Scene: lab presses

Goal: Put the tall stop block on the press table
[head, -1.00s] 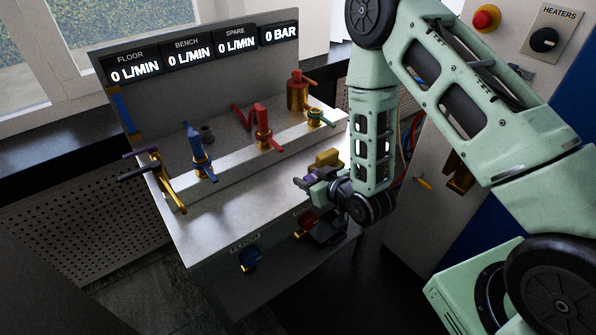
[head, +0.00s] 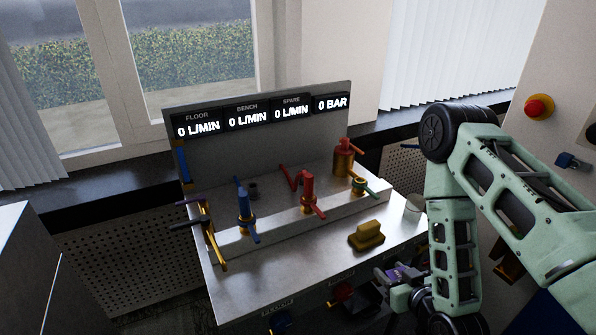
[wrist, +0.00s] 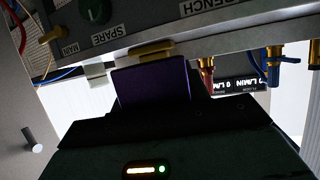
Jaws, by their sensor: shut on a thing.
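A dark purple block (head: 402,271), likely the tall stop block, is held in my gripper (head: 392,277). My gripper is shut on it in front of the bench's front right edge, at about the height of the benchtop or a little below. In the wrist view the purple block (wrist: 152,88) stands up between the dark jaws, and its lower part is hidden by them. No press table can be made out in either view.
The metal bench (head: 290,280) carries several coloured valves, a yellow block (head: 367,235) near its right end and flow displays (head: 265,115) at the back. A pale cup-like object (head: 414,207) stands at the right end. A cabinet with a red button (head: 539,107) is at right.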

